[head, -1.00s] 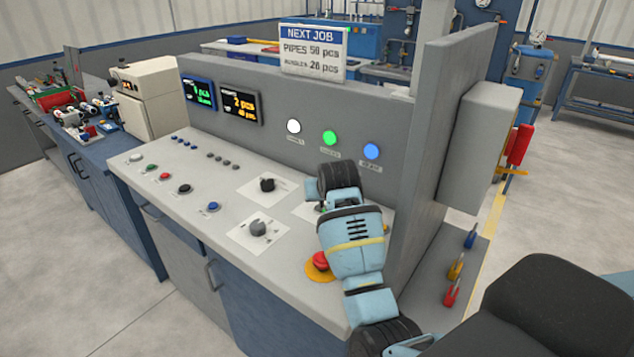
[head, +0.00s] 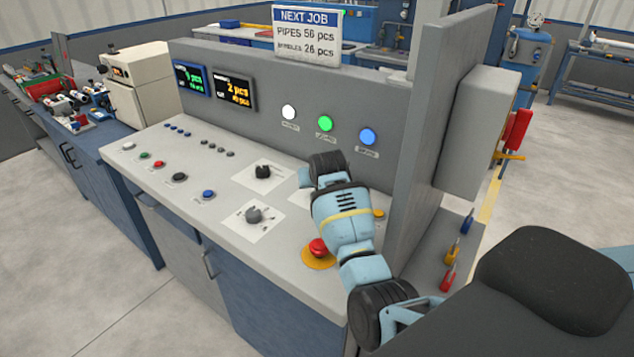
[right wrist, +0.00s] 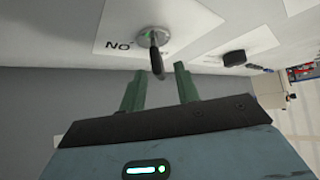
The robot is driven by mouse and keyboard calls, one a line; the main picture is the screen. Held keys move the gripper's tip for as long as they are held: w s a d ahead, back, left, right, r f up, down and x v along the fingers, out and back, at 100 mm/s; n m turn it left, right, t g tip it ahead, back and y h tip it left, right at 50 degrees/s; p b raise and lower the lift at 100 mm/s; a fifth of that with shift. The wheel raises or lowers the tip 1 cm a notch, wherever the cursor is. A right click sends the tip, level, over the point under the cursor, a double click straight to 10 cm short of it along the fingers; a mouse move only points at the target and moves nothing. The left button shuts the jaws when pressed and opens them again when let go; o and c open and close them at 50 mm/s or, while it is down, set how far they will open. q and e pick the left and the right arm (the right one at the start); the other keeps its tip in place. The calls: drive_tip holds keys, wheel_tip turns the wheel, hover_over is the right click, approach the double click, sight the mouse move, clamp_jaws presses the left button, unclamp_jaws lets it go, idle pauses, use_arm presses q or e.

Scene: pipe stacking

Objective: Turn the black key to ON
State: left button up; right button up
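The black key (right wrist: 155,55) sticks out of a round metal key switch (right wrist: 150,36) on a white plate (right wrist: 110,22) in the right wrist view. Lettering that looks like an upside-down "ON" is beside the switch. My right gripper (right wrist: 159,72) has two green fingers, spread apart. The key's free end lies near the gap between the fingertips, and I cannot tell whether they touch it. In the head view my right arm (head: 345,215) reaches over the console and hides the key and the fingers. My left gripper is not in view.
The grey console (head: 140,155) carries a black knob (head: 263,172), a grey knob (head: 253,215) and several buttons. A red mushroom button (head: 318,247) sits close beside my arm. A grey upright panel (head: 432,130) rises to the arm's right. White, green and blue lights are behind.

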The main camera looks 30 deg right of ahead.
drive_tip(key=shift+x, duration=0.8)
clamp_jaws()
